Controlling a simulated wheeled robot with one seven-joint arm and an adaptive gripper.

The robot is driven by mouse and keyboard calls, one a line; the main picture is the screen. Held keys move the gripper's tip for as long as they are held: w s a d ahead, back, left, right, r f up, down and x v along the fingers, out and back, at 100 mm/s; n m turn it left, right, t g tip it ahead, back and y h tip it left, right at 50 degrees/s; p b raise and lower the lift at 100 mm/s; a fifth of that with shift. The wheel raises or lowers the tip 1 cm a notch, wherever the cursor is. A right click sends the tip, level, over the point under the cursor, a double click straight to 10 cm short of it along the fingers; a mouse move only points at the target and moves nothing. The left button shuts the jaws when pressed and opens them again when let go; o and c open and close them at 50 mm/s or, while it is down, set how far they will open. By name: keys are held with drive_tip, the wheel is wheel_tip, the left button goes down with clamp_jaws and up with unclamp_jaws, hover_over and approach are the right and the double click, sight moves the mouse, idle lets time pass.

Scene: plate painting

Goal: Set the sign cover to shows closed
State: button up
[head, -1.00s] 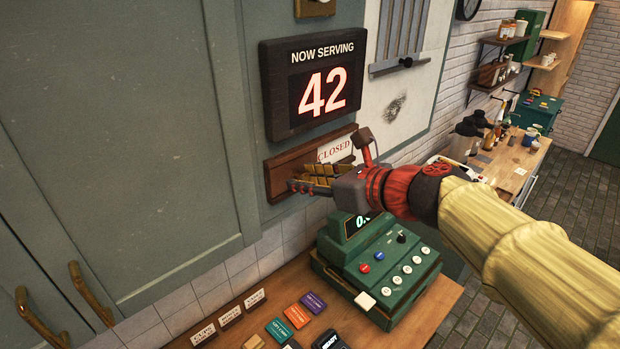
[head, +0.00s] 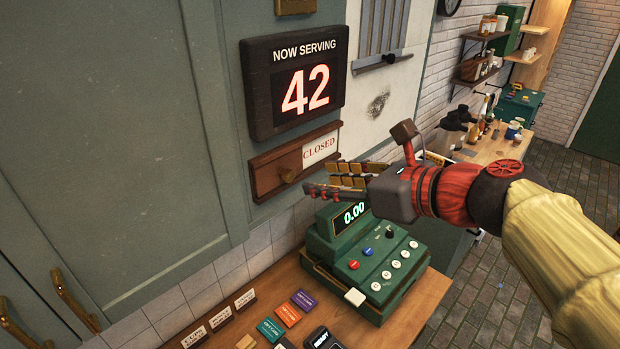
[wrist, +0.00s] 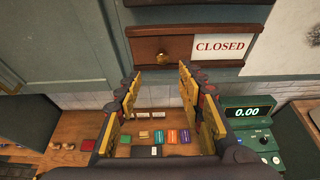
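The sign board hangs on the wall under the number display. Its wooden sign cover (head: 268,172) with a brass knob (head: 288,177) is at the left part of the board. The red word CLOSED on a white panel (head: 320,149) shows uncovered to the right. In the wrist view the cover (wrist: 150,49), the knob (wrist: 162,57) and the CLOSED panel (wrist: 220,47) show clearly. My gripper (head: 319,178) is open and empty, back from the board and below right of the knob. In the wrist view its two fingers (wrist: 159,80) stand wide apart, with nothing between them.
A number display (head: 293,85) reading 42 is just above the sign. A green cash register (head: 365,255) stands on the counter (head: 262,300) below my gripper. Small coloured blocks and label stands lie left of it. A cabinet door (head: 110,130) fills the left.

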drive_tip(key=shift+v, duration=1.25)
drive_tip(key=s+d+f+n+g+h+b, duration=0.1)
drive_tip(key=s+d+f+n+h+b, duration=0.2)
drive_tip(key=f+n+b, duration=0.5)
drive_tip(key=s+d+f+n+g+h+b, duration=0.1)
drive_tip(key=s+d+f+n+h+b, duration=0.2)
drive_tip(key=f, duration=2)
drive_tip(key=s+d+f+n+g+h+b, duration=0.2)
drive_tip(key=s+d+f+n+b, duration=0.5)
drive_tip(key=f+n+b, duration=0.7)
drive_tip(key=shift+s+d+f+n+h+b, duration=0.3)
drive_tip(key=shift+s+d+f+n+h, duration=0.1)
drive_tip(key=shift+s+f+n+h, duration=0.45)
drive_tip(key=shift+o, duration=0.2)
drive_tip(key=shift+r, duration=0.2)
